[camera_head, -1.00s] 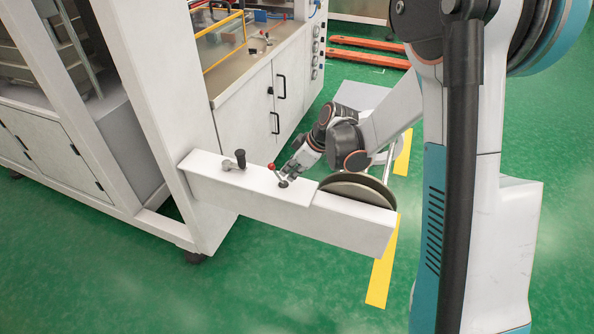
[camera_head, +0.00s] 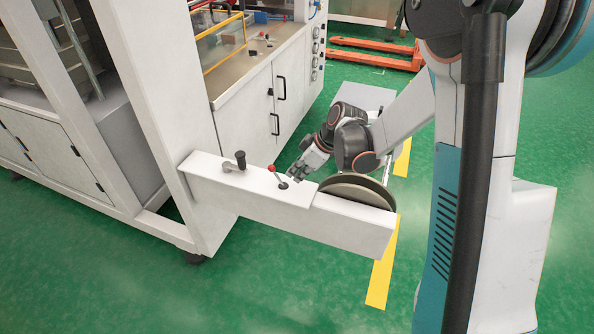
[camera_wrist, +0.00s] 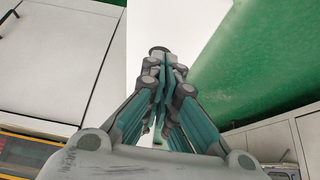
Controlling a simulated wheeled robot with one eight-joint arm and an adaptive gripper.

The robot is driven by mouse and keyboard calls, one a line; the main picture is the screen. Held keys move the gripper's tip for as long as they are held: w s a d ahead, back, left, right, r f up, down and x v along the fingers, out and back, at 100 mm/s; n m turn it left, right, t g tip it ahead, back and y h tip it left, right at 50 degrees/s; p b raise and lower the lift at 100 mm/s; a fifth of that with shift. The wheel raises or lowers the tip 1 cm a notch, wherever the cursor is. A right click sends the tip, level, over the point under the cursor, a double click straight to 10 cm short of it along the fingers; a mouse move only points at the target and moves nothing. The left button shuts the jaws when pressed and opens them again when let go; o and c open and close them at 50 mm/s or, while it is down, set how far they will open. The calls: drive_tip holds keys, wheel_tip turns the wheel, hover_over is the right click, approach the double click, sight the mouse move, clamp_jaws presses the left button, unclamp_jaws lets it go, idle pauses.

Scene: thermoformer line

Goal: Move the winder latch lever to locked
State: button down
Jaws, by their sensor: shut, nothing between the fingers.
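A small lever with a red knob (camera_head: 271,168) stands on a dark round base on top of the white beam (camera_head: 320,228). It leans to the left, toward the machine. My gripper (camera_head: 292,176) is just right of and behind the lever, apart from it, with its fingers shut and empty. In the wrist view the closed teal fingers (camera_wrist: 165,70) point over the white beam top. A dark round piece shows just beyond the fingertips there; I cannot tell what it is. The red knob is not visible in that view.
A black crank-like handle (camera_head: 240,159) stands on the beam left of the lever. A grey roll (camera_head: 357,190) sits in the beam to the right, close to my arm. The white cabinet (camera_head: 250,115) is behind. Green floor is open in front.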

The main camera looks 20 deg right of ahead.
drive_tip(key=shift+p+v, duration=1.25)
drive_tip(key=shift+v, duration=1.3)
